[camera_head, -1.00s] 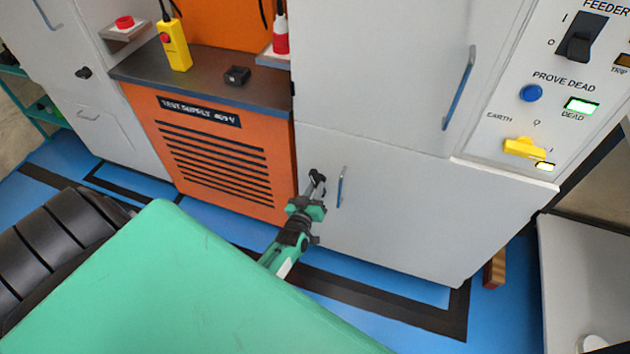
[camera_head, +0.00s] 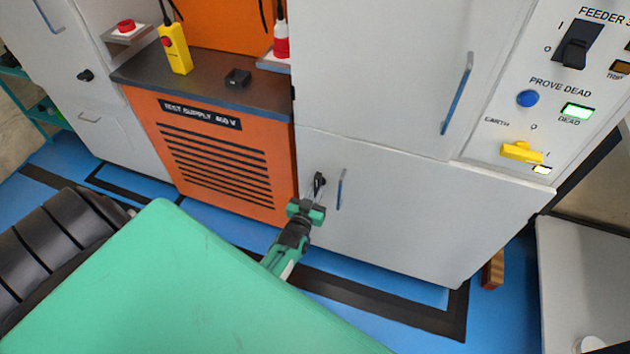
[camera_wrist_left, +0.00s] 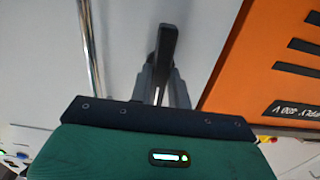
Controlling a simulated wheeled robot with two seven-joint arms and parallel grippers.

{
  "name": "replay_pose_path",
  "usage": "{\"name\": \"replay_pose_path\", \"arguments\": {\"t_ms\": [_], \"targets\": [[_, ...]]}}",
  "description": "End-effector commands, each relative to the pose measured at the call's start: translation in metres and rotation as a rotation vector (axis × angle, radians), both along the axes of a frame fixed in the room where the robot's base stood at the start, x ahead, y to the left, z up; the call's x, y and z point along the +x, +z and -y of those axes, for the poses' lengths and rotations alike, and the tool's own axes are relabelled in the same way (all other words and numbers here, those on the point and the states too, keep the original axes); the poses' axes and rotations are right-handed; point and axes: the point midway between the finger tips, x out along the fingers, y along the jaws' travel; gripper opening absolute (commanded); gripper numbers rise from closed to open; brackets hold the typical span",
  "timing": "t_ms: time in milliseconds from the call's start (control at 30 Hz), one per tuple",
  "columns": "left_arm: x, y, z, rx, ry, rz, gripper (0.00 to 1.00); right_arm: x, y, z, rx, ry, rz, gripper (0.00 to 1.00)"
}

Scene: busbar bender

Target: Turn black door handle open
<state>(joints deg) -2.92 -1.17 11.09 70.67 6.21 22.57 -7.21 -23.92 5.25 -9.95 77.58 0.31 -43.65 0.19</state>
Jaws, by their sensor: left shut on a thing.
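The black door handle (camera_head: 319,179) is a short dark lever on the lower grey cabinet door (camera_head: 400,220), near its left edge. In the left wrist view the handle (camera_wrist_left: 165,45) stands lengthwise in the picture, its end between the grey fingers. My left gripper (camera_head: 316,188) reaches up to the door from below and is shut on this handle; it also shows in the left wrist view (camera_wrist_left: 163,82). The gripper's green body hides part of the fingers. The door lies flush in the cabinet front. My right gripper is out of view.
A blue-and-silver pull bar (camera_head: 340,189) is close to the right of the handle. An orange test supply cabinet (camera_head: 220,165) adjoins on the left. A control panel (camera_head: 525,110) with a yellow switch is at upper right. Blue floor with black stripes lies below.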

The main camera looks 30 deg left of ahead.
Motion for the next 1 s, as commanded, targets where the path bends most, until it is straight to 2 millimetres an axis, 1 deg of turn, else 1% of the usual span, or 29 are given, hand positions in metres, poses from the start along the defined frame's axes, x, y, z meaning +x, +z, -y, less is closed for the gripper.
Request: {"name": "replay_pose_path", "arguments": {"t_ms": [133,167,200,267,533,667,767,867,1000], "targets": [[0.0,0.0,0.0,0.002,0.0,0.0,0.0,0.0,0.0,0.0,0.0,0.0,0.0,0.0],[0.0,0.0,0.0,0.002,0.0,0.0,0.2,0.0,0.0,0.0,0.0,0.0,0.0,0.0],[0.0,0.0,0.0,0.002,0.0,0.0,0.28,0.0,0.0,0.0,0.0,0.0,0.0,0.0],[0.0,0.0,0.0,0.002,0.0,0.0,0.4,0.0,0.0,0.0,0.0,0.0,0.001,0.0],[0.0,0.0,0.0,0.0,0.0,0.0,0.4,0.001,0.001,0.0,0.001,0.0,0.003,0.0],[-0.006,0.0,0.001,0.0,0.0,-0.001,0.4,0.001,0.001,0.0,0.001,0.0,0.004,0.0],[-0.018,-0.001,0.004,0.0,0.0,-0.002,0.4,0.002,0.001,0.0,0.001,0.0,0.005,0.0],[-0.036,-0.001,0.009,-0.001,0.0,-0.003,0.4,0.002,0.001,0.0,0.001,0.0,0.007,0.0],[-0.064,-0.002,0.015,-0.001,0.0,-0.004,0.4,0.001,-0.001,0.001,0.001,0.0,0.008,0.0]]}}
